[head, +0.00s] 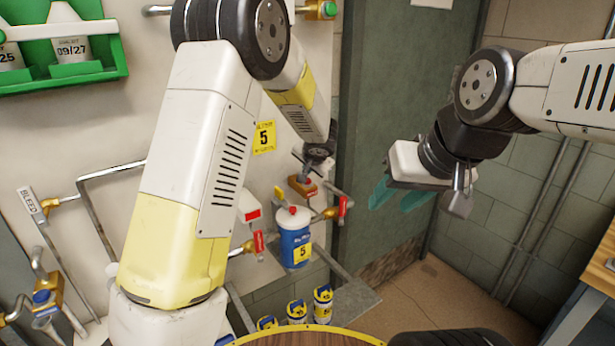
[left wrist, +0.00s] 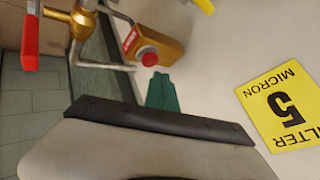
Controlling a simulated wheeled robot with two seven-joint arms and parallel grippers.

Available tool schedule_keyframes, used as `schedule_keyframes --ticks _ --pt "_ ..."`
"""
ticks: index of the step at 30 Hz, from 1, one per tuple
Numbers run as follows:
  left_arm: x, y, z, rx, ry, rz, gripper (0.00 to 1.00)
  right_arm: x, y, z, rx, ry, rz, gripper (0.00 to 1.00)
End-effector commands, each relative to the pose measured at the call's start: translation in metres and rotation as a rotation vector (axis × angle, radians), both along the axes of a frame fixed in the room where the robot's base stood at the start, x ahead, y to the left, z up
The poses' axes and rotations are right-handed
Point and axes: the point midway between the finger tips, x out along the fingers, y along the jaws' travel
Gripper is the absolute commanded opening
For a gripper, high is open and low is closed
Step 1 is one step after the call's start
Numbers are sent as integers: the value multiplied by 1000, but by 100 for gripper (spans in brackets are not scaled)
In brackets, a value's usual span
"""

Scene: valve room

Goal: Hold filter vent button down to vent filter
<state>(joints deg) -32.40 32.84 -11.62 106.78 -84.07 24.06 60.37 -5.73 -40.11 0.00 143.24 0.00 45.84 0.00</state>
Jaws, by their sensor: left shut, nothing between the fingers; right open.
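The filter vent button is a red cap (left wrist: 148,57) on a brass block in the left wrist view; the block (head: 302,186) shows small in the head view, above the filter. The filter is a blue canister (head: 295,243) with a white top and a yellow "5" label. My left gripper (left wrist: 161,77) is shut and empty, its teal fingertips close to the button. I cannot tell whether they touch it. In the head view the left fingers cannot be made out. My right gripper (head: 398,197) is open and empty, well right of the filter.
Red-handled valves (head: 343,207) and pipes flank the filter. A yellow "5 micron" sign (head: 264,137) is on the wall, and a green rack (head: 70,60) hangs upper left. Several small canisters (head: 297,311) stand below. A wooden-topped bench (head: 603,265) is at far right.

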Motion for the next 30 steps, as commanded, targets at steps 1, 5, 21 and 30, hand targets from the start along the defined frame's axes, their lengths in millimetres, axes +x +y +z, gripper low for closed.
schedule_keyframes --ticks 1,5,21,30 --pt "0 0 0 0 0 0 0 0 0 0 0 0 0 43" --pt "0 0 0 0 0 0 0 0 0 0 0 0 0 43" --pt "0 0 -8 0 0 0 0 0 0 0 0 0 0 43" --pt "0 0 -10 0 0 0 0 0 0 0 0 0 0 43"
